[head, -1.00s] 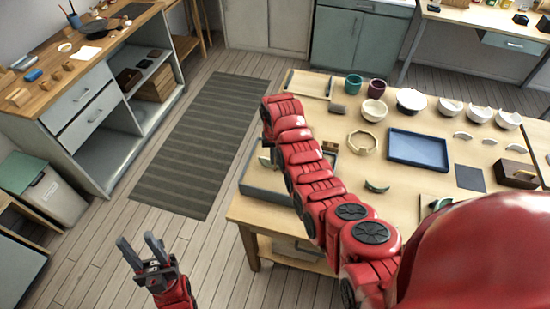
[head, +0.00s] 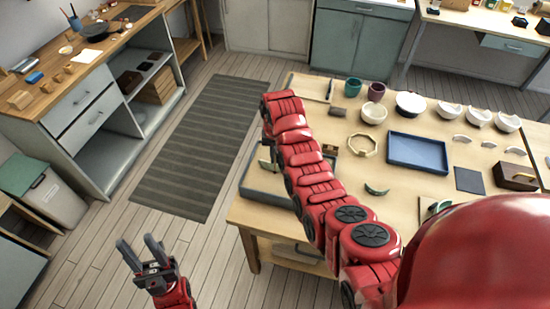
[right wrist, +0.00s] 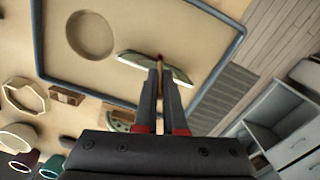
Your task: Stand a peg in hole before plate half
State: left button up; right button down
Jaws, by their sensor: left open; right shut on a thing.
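My left gripper (head: 139,246) is open and empty over the floor at the lower left of the head view. My right gripper (right wrist: 160,75) is shut on a thin brown peg (right wrist: 160,59), of which only the tip shows between the fingertips. A pale plate half (right wrist: 182,75) with a green edge is right behind the peg tip, over the sand-coloured bed of a blue-grey rimmed tray (right wrist: 37,40). I cannot tell whether peg and plate half touch. The hole is not visible. In the head view, my right arm hides its gripper and much of the tray (head: 262,197).
A round hollow (right wrist: 90,35) lies in the tray bed. A brown block (right wrist: 67,95) and an octagonal ring (right wrist: 25,96) are outside the tray. A blue tray (head: 417,152), cups and white bowls stand further right on the table.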

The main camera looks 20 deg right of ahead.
jog(key=shift+r, duration=1.3)
jog(key=shift+f, duration=0.1)
jog(key=shift+f+b, duration=1.1)
jog(key=shift+f, duration=0.6)
jog(key=shift+f+b, duration=0.5)
jog(key=shift+b, duration=0.2)
dwell(0.4)
jog(key=shift+f+b, duration=0.3)
jog(key=shift+b, duration=0.2)
dwell(0.5)
dwell(0.4)
jog(key=c, duration=0.5)
grip_release()
